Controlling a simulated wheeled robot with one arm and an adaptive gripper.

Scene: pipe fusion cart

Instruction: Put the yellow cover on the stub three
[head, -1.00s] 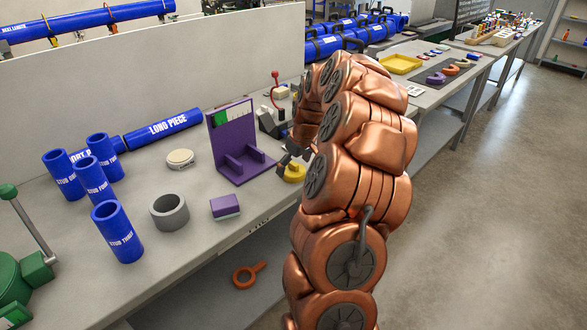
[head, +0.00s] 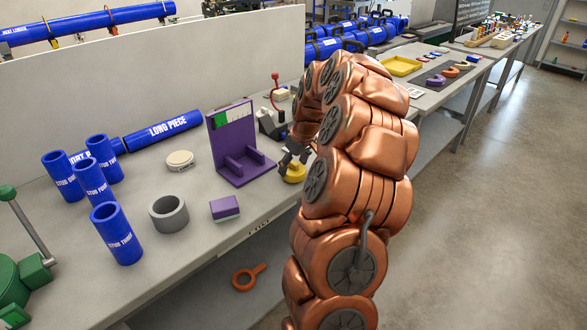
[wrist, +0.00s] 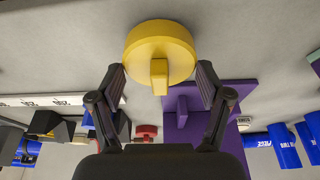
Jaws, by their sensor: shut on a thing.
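The yellow cover (head: 294,172) is a round disc with a small raised block, at the bench's front edge beside the purple stand. In the wrist view the cover (wrist: 160,45) lies between the fingertips, its block facing me. My gripper (wrist: 160,73) is shut on the cover; the exact finger contact is hard to see. In the head view my gripper (head: 287,160) is partly hidden by my copper arm. Stub three (head: 117,235) is an upright blue tube with an open top, at the bench's front left, well left of my gripper.
Several other blue stubs (head: 62,177) stand behind stub three. A grey ring (head: 168,213), a purple block (head: 225,208), a pale round disc (head: 180,160) and the purple stand (head: 238,150) lie between stub three and my gripper. A green machine (head: 15,280) is at far left.

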